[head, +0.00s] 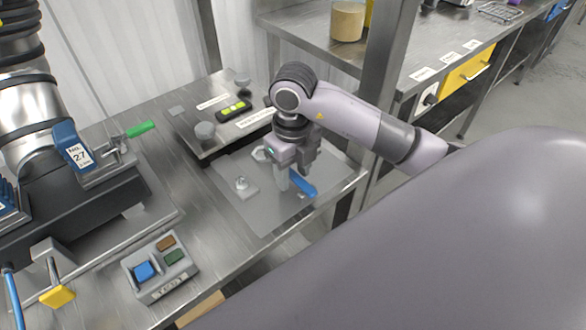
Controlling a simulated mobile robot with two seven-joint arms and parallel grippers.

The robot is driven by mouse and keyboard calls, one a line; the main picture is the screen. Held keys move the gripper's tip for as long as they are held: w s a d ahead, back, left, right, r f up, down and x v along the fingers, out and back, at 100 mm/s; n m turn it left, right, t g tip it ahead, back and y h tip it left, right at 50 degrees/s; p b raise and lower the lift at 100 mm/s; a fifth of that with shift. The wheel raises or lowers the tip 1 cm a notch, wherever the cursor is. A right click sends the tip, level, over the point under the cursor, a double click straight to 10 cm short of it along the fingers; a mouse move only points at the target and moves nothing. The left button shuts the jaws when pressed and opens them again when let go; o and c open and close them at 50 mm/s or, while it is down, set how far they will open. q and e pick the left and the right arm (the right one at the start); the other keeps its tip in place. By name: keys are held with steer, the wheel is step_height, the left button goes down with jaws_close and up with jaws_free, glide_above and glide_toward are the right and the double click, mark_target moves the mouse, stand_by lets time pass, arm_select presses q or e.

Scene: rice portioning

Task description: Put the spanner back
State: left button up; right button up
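A spanner with a blue handle (304,187) is low over or on the grey mat (262,222) on the steel bench. A pale grey open-ended piece (261,153) on the other side of the gripper looks like its head; the middle is hidden. My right gripper (296,176) points down at the spanner, one finger on either side of it. I cannot tell whether the fingers press on it or whether it is lifted. A small plate with a metal nut or bolt (243,186) lies on the mat, left of the gripper. My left gripper is not in view.
A machine with a green lever (140,129) and a blue tag (72,146) is at left. A button box (160,268) sits at the front. A post (386,75) stands behind the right arm.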

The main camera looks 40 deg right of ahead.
mark_target(293, 174)
steer(key=shift+r, duration=0.1)
steer(key=shift+r, duration=0.25)
step_height(293, 174, up, 12)
steer(key=p, duration=0.2)
steer(key=shift+f, duration=0.15)
stand_by(0.6)
